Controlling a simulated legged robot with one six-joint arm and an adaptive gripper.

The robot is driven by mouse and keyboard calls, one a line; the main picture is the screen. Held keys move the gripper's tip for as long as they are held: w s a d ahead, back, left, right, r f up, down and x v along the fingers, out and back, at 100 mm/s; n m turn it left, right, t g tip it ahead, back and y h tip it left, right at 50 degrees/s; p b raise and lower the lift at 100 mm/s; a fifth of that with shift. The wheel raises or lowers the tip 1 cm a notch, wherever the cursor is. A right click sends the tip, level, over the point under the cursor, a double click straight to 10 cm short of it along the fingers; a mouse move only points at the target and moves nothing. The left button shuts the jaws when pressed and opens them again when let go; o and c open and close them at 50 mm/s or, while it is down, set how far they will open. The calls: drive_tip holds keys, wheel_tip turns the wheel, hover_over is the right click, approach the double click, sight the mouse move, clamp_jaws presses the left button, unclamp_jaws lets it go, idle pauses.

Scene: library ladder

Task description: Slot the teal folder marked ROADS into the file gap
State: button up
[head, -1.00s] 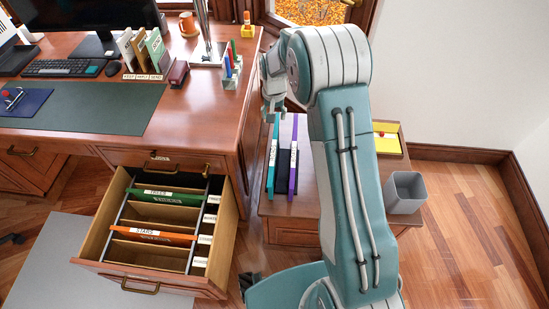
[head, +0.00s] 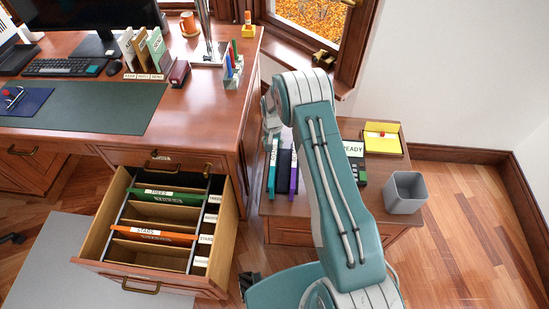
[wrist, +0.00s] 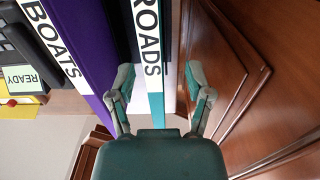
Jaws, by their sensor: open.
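The teal ROADS folder (head: 272,168) stands upright on the low side cabinet, left of the purple BOATS folder (head: 293,172). In the wrist view, the ROADS folder (wrist: 153,60) lies between the two spread fingers of my gripper (wrist: 158,90), with its label facing me. My gripper is open; contact with the folder cannot be told. In the head view my gripper (head: 271,122) is just above the folders' far end, partly hidden by my arm. The open file drawer (head: 228,235) holds the green TREES folder (head: 165,196) and the orange STARS folder (head: 150,233), with gaps between dividers.
The BOATS folder (wrist: 75,50) is close beside my left finger in the wrist view, and brown wood panelling (wrist: 240,70) is on the right. A phone with a READY label (head: 355,150), a yellow tray (head: 383,145) and a grey bin (head: 404,192) are right of my arm.

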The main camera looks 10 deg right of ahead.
drive_tip(key=f, duration=0.4)
drive_tip(key=shift+d+f, duration=0.25)
drive_tip(key=shift+d, duration=0.1)
clamp_jaws()
drive_tip(key=shift+r, duration=0.1)
